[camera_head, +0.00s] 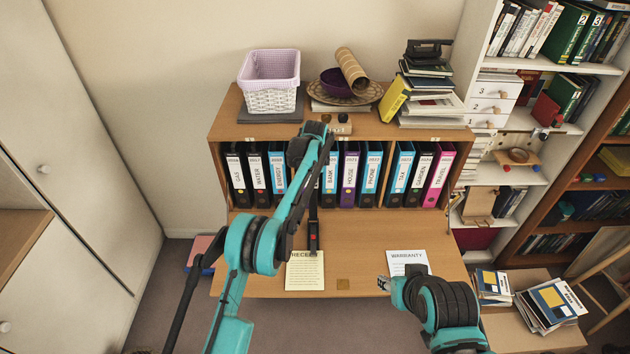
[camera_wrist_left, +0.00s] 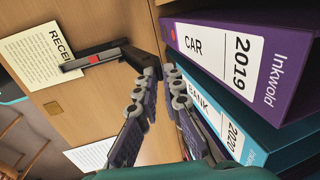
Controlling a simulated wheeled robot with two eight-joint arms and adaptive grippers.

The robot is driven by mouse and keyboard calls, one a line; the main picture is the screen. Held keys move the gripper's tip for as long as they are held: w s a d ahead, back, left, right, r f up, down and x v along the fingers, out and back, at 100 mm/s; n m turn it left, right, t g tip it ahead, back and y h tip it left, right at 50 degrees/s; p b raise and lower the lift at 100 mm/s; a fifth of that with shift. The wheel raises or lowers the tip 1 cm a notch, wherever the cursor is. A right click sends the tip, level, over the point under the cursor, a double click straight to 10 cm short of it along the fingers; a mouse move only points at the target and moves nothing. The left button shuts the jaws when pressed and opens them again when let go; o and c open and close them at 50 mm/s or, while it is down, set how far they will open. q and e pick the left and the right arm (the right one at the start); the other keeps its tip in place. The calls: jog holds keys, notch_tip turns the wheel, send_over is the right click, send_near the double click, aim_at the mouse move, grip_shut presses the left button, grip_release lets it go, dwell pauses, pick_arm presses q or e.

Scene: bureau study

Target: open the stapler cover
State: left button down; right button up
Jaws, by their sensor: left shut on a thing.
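The black stapler lies on the lowered wooden desk flap, at the top edge of the receipt sheet. In the head view its base (camera_head: 314,238) shows with a red spot. In the left wrist view the base (camera_wrist_left: 93,60) lies flat, and the dark cover (camera_wrist_left: 139,57) angles away from it, standing raised towards my fingers. My left gripper (camera_wrist_left: 159,76) is shut on the cover's end. In the head view my left arm hides these fingers. My right gripper (camera_head: 383,283) hovers by the warranty sheet, away from the stapler; its finger opening is too small to judge.
Ring binders (camera_head: 348,178) fill the shelf close behind my left gripper. The receipt sheet (camera_head: 305,272) and warranty sheet (camera_head: 407,258) lie on the flap (camera_head: 370,240). A basket (camera_head: 270,85), bowl (camera_head: 337,84) and book stack (camera_head: 432,100) stand on top.

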pick_arm(q)
jog(key=c, duration=1.7)
grip_release()
jog(key=shift+r, duration=0.1)
jog(key=v, duration=1.2)
